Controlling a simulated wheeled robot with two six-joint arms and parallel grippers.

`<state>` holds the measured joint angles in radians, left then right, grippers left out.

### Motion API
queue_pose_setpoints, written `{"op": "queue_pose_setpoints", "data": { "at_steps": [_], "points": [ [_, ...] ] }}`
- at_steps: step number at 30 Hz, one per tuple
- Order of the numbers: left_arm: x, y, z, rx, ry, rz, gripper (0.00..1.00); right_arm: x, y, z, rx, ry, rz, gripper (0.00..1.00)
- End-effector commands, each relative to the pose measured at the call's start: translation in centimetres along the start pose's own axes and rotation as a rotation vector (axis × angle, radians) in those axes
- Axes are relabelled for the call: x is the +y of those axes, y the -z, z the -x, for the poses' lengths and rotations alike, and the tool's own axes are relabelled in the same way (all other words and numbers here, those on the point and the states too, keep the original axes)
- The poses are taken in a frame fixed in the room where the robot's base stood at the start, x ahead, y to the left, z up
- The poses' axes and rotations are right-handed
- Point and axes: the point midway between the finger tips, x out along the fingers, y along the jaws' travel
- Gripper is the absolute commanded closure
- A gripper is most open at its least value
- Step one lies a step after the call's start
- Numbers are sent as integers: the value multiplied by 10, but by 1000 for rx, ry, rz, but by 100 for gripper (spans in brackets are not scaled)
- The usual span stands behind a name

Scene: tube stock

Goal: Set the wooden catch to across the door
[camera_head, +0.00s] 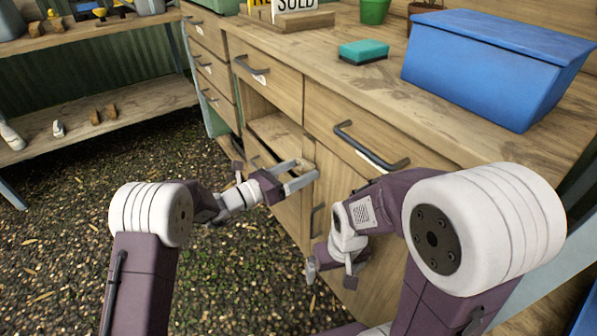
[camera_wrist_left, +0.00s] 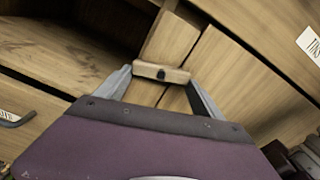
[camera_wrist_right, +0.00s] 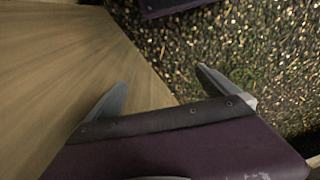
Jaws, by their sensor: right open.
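The wooden catch (camera_wrist_left: 162,72), a small bar with a dark pivot at its middle, sits on the narrow post (camera_wrist_left: 170,38) in the left wrist view. It lies crosswise to the post, its right end at the seam of the door (camera_wrist_left: 240,75); I cannot tell how far it overlaps the door. My left gripper (camera_wrist_left: 160,76) has a finger at each end of the catch and appears closed on it. In the head view my left gripper (camera_head: 298,174) is at the cabinet front, and the catch cannot be made out. My right gripper (camera_wrist_right: 160,78) is open and empty, low beside the cabinet front.
An open compartment (camera_head: 278,133) is left of the post. Drawer handles (camera_head: 370,148) stick out above the door. The worktop carries a blue bin (camera_head: 480,75) and a green sponge (camera_head: 363,51). Gravel floor (camera_head: 235,270) lies clear in front.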

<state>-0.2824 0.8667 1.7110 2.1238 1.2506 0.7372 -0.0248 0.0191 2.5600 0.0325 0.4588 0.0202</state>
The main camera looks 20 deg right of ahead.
Motion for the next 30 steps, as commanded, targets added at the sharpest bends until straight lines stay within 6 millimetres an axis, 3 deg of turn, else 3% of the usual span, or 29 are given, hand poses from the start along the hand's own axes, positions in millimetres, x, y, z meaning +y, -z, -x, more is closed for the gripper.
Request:
{"op": "queue_pose_setpoints", "data": {
  "at_steps": [1, 3, 13, 22, 23, 24, 30],
  "points": [
    [0, 0, 0, 0, -1, 0, 44, 0, 0, 0, 0, 0, 0, 1],
    [0, 0, 0, 0, -1, 0, 62, 0, 0, 0, 0, 0, 0, 1],
    [4, 2, 0, 1, 0, -259, 62, 0, -1, -12, 0, 0, 0, 1],
    [3, 1, 1, 2, 0, -283, 62, 0, -1, -11, 0, 0, 0, 1],
    [3, 1, 1, 3, 0, -283, 14, 0, -1, -11, 0, 0, 0, 1],
    [3, 1, 1, 2, 0, -282, 2, 0, -1, -11, 0, 0, 0, 1],
    [3, 0, 0, 1, 0, -281, 0, 0, -1, -11, 0, 0, 0, 1]
  ]
}}
